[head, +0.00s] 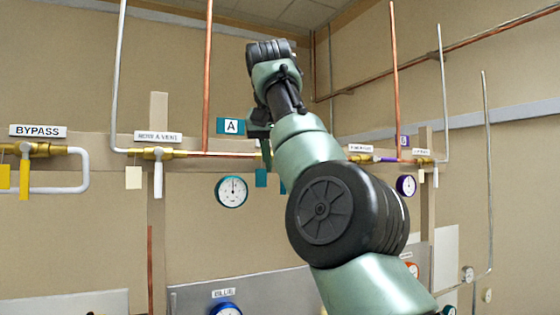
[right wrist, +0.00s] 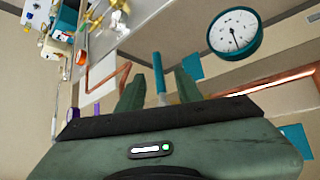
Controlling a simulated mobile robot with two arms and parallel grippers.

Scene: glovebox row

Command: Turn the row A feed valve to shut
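The A sign (head: 231,126) hangs above the copper row A pipe in the head view. My right arm hides most of the valve on that pipe just right of the sign. In the right wrist view a teal valve handle (right wrist: 159,72) stands between the two green fingers of my right gripper (right wrist: 160,92). Gaps show on both sides of the handle, so the gripper is open around it and not closed on it. In the head view the right gripper (head: 260,128) is largely hidden by its own wrist. The valve's label is hidden. My left gripper is not in view.
The row A vent valve (head: 158,175) has a white handle hanging down, left of my arm. The yellow-handled bypass valve (head: 24,178) is farther left. A teal-rimmed gauge (head: 231,191) and a teal tag (head: 261,178) are close to the gripper. Purple row fittings (head: 388,160) lie right.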

